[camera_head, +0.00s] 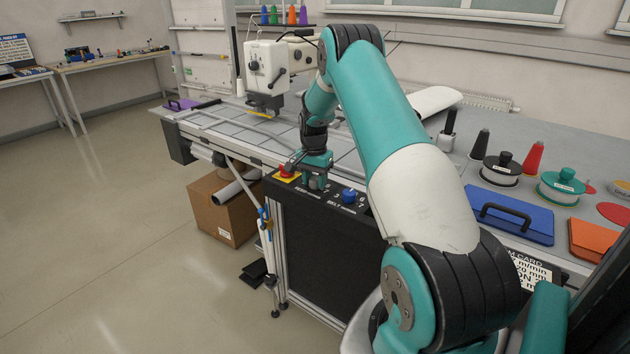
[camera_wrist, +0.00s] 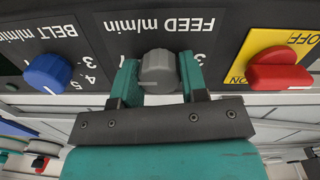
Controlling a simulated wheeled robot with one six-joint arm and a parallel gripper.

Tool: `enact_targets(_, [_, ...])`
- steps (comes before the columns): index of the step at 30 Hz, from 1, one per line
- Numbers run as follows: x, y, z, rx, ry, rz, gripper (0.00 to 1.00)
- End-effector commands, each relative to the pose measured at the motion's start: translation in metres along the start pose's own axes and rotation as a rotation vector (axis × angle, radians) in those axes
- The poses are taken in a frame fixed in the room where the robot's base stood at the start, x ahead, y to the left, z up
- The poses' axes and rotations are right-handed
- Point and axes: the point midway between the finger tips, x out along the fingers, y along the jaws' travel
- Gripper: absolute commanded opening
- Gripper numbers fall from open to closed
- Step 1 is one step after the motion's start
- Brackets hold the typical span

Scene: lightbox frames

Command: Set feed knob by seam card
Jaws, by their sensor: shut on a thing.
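The grey feed knob (camera_wrist: 157,71) sits on the black control panel under the upside-down label "FEED m/min" in the wrist view. My gripper (camera_wrist: 158,80) is shut on the knob, one finger on each side. In the head view my gripper (camera_head: 317,182) is down at the panel's top, and the knob is mostly hidden there. Some scale figures beside the knob show, but the fingers cover part of the scale and I cannot tell the setting.
A blue belt knob (camera_wrist: 48,73) and a red switch (camera_wrist: 280,71) on a yellow ON/OFF plate flank the feed knob closely. The white sewing machine (camera_head: 268,65) stands behind. A blue case (camera_head: 512,222), thread cones and spools occupy the table's right side.

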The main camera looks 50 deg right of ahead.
Motion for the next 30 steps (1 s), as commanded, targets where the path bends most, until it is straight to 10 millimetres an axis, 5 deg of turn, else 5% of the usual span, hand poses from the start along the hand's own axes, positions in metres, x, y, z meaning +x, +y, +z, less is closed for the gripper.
enact_targets(8, [-0.002,-0.001,-0.002,0.004,0.006,-0.003,0.16])
enact_targets(9, [-0.002,-0.001,-0.002,0.003,0.006,-0.003,0.44])
enact_targets(12, [-0.002,0.000,-0.002,0.002,0.004,-0.003,0.65])
enact_targets(23, [-0.006,-0.001,-0.001,0.000,0.002,-0.002,0.65])
enact_targets(30, [-0.050,-0.001,-0.001,0.000,0.006,-0.005,0.65])
